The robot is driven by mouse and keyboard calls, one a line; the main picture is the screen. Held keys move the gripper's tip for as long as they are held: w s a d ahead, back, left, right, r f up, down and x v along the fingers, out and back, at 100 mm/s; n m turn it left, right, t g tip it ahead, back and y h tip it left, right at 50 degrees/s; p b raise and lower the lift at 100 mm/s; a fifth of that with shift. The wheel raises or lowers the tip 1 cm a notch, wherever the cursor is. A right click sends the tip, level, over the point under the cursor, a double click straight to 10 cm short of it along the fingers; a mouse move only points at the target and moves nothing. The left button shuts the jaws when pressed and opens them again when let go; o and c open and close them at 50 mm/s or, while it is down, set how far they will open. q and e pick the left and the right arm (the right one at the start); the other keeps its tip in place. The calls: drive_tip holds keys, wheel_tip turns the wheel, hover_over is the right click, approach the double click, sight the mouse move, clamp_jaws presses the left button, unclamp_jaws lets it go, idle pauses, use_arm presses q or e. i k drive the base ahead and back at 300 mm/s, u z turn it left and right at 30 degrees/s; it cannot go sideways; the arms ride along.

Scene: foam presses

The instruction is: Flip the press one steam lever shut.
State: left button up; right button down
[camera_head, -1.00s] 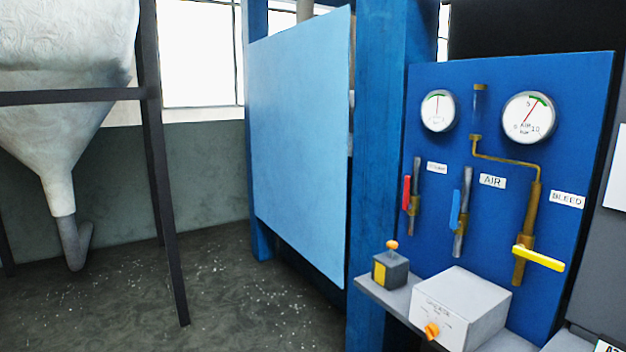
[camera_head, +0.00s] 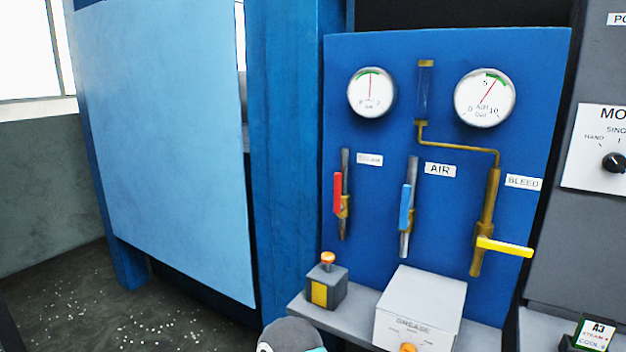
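The red lever (camera_head: 338,194) is on the left pipe of the blue panel (camera_head: 300,30). It stands upright, in line with its pipe, and its small label beside it is too blurred to read. The blue lever (camera_head: 406,208) on the AIR pipe is also upright. The yellow BLEED lever (camera_head: 505,247) lies across its pipe, pointing right. Neither of my grippers shows. A rounded grey part with a teal edge, likely my own arm, shows at the bottom edge.
Below the panel, a shelf (camera_head: 365,323) holds a small grey box with an orange knob (camera_head: 328,284) and a white GREASE box (camera_head: 425,303). Two round gauges (camera_head: 371,94) (camera_head: 485,97) sit above. A grey cabinet (camera_head: 575,240) stands at right. A light blue plate (camera_head: 165,140) is at left.

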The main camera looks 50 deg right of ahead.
sight(338, 207)
drive_tip(key=z, duration=0.3)
drive_tip(key=i, duration=0.7)
drive_tip(key=z, duration=0.7)
drive_tip(key=k, duration=0.9)
drive_tip(key=z, duration=0.15)
drive_tip(key=i, duration=0.85)
